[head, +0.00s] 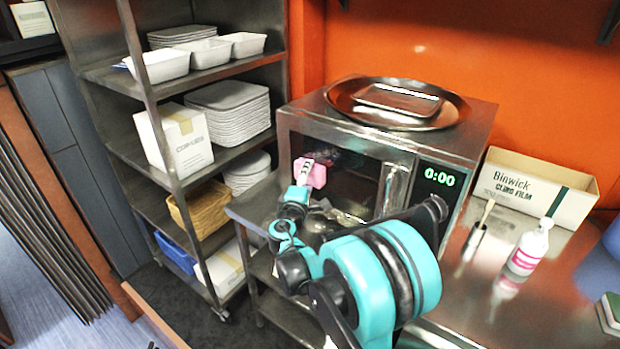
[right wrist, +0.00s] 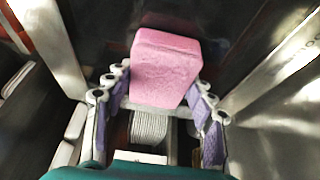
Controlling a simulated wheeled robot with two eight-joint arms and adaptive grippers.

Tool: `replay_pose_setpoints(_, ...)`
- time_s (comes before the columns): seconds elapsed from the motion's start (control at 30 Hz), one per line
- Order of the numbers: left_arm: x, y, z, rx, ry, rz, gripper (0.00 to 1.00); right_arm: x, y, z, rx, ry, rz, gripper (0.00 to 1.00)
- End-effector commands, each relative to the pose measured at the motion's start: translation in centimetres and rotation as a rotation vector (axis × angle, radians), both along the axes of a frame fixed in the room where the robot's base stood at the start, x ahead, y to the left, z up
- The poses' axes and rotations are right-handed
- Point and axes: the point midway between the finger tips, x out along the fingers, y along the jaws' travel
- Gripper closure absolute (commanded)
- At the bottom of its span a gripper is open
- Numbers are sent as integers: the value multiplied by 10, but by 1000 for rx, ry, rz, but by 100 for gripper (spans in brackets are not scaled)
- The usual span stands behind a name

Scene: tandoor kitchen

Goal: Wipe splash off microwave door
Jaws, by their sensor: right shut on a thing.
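The microwave (head: 345,130) stands on the steel counter with its dark glass door (head: 352,185) shut and a vertical handle (head: 392,188) at the door's right side. A dark reddish smear (head: 348,160) shows on the upper part of the glass, just right of the sponge. My right gripper (head: 304,178) is shut on a pink sponge (head: 317,174) at the upper left of the door. The sponge (right wrist: 165,68) sticks out beyond both fingers in the right wrist view. I cannot tell whether it touches the glass. My left gripper is not in view.
A round metal tray (head: 345,95) lies on the microwave. A cling film box (head: 530,190), a brush pot (head: 474,242) and a pink-labelled bottle (head: 528,250) stand on the counter (head: 530,310) at right. A wire-free steel shelf rack (head: 110,80) with plates and tubs stands at left.

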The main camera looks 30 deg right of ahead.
Motion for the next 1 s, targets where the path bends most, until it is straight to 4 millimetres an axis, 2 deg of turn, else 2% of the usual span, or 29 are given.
replay_pose_setpoints(0.6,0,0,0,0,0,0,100,-22,51,0,0,0,1,69)
replay_pose_setpoints(1.0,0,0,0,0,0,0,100,-24,56,0,0,0,-1,69)
